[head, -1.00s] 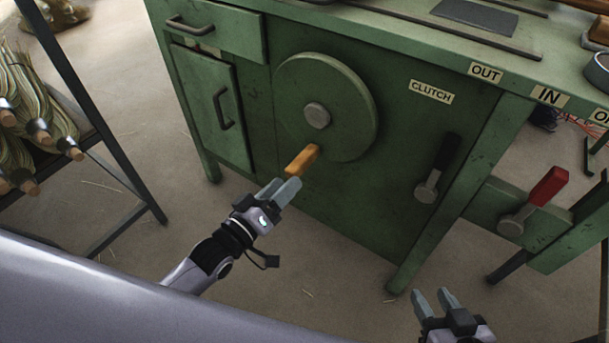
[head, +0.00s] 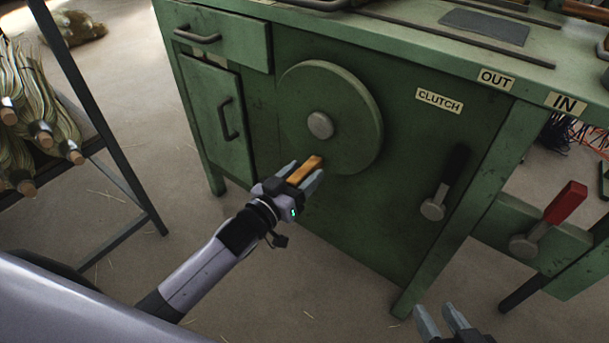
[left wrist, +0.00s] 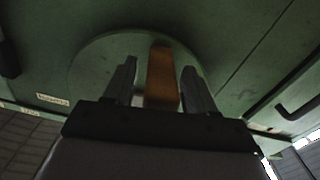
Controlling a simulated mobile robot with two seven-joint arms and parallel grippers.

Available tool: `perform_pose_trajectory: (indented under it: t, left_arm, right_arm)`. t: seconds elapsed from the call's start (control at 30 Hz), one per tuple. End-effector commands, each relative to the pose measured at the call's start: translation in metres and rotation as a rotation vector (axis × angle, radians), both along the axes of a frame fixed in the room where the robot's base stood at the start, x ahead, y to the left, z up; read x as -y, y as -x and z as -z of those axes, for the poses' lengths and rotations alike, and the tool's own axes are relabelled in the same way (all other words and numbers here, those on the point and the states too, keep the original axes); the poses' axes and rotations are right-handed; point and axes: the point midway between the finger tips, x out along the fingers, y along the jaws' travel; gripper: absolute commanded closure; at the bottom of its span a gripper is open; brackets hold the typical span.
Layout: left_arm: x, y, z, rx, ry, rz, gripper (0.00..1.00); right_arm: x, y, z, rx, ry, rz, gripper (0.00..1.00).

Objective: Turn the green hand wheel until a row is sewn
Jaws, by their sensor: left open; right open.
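The green hand wheel (head: 345,105) is a round disc with a grey hub on the front of the green bench. Its wooden handle (head: 305,170) sticks out from the lower part of the rim. My left gripper (head: 308,178) is open around the handle, with a finger on either side. In the left wrist view the handle (left wrist: 162,78) stands between the two fingers (left wrist: 160,85), with gaps beside it; the wheel (left wrist: 95,65) is behind. My right gripper (head: 443,322) is open and empty at the bottom edge, partly cut off.
A black clutch lever (head: 446,183) and a red-handled lever (head: 550,217) sit right of the wheel. A dark rack with brooms (head: 38,130) stands at the left. A cupboard door (head: 218,118) is left of the wheel. The floor below is clear.

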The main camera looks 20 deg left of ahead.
Motion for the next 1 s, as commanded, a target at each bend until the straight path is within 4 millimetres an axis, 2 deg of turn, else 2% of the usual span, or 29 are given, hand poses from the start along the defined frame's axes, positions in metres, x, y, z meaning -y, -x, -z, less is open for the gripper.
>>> perform_pose_trajectory:
  t: [0.13, 0.4, 0.43, 0.6, 1.0]
  left_arm:
    - [0.0032, -0.0076, 0.0002, 0.000, 0.000, 0.001, 0.45]
    - [0.0037, -0.0088, -0.0004, 0.000, 0.001, 0.001, 0.45]
    - [0.0037, -0.0088, -0.0004, 0.000, 0.001, 0.001, 0.48]
    - [0.0036, -0.0086, -0.0003, 0.000, 0.001, 0.001, 1.00]
    - [-0.0006, -0.0072, -0.0008, -0.011, 0.028, 0.001, 1.00]
  right_arm:
    - [-0.0035, -0.0030, -0.0007, 0.003, -0.021, -0.002, 0.58]
    - [-0.0047, -0.0071, -0.0048, 0.016, -0.026, -0.002, 0.58]
    - [-0.0047, -0.0071, -0.0048, 0.016, -0.026, -0.002, 0.58]
    - [-0.0048, -0.0069, -0.0041, 0.016, -0.026, -0.002, 0.58]
    - [-0.0031, -0.0039, -0.0043, 0.009, -0.010, 0.000, 0.58]
